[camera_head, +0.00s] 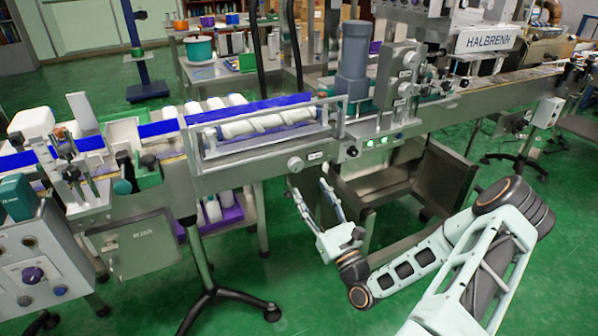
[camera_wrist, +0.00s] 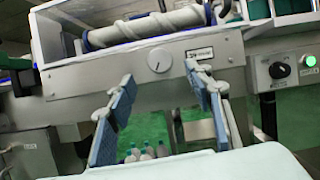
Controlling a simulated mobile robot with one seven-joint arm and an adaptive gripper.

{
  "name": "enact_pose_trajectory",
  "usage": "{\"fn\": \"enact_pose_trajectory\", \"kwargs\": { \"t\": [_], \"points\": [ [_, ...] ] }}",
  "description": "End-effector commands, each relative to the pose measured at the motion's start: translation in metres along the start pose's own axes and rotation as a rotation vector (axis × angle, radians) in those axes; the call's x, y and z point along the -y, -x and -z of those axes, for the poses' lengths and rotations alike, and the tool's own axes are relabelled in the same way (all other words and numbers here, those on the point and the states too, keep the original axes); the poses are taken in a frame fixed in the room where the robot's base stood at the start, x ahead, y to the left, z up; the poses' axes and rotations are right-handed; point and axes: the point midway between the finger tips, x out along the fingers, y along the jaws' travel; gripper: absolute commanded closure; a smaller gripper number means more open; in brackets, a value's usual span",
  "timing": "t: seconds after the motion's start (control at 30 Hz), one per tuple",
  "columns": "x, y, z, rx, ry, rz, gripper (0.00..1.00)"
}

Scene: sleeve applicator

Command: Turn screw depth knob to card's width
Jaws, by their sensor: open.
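A round light-grey knob (camera_head: 295,164) with a dark pointer mark sits on the conveyor's front rail. It also shows in the wrist view (camera_wrist: 160,59), between my fingers. A small label plate (camera_head: 316,156) is to its right, also in the wrist view (camera_wrist: 199,54). Its writing is too small to read, so I cannot confirm this is the screw depth knob. My gripper (camera_head: 310,190) is open and empty, below and in front of the rail, apart from the knob. In the wrist view its blue-padded fingers (camera_wrist: 159,72) spread to either side. I cannot make out a card with the required width.
A roller unit with white screw-like rollers (camera_head: 260,122) stands above the rail. A black selector knob (camera_wrist: 277,70) and a lit green button (camera_wrist: 309,60) are on the panel at right. An open metal cabinet (camera_head: 440,180) is beside my arm.

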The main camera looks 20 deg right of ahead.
Motion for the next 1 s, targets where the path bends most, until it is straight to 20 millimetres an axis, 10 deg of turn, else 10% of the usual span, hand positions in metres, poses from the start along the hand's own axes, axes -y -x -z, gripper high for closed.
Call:
{"fn": "enact_pose_trajectory", "kwargs": {
  "t": [0.4, 0.83, 1.0],
  "points": [
    [-0.001, -0.071, 0.000, 0.001, 0.005, -0.004, 0.53],
    [0.000, -0.080, 0.000, -0.001, 0.005, -0.002, 0.54],
    [0.000, -0.080, 0.000, -0.001, 0.005, -0.002, 0.73]
  ]
}}
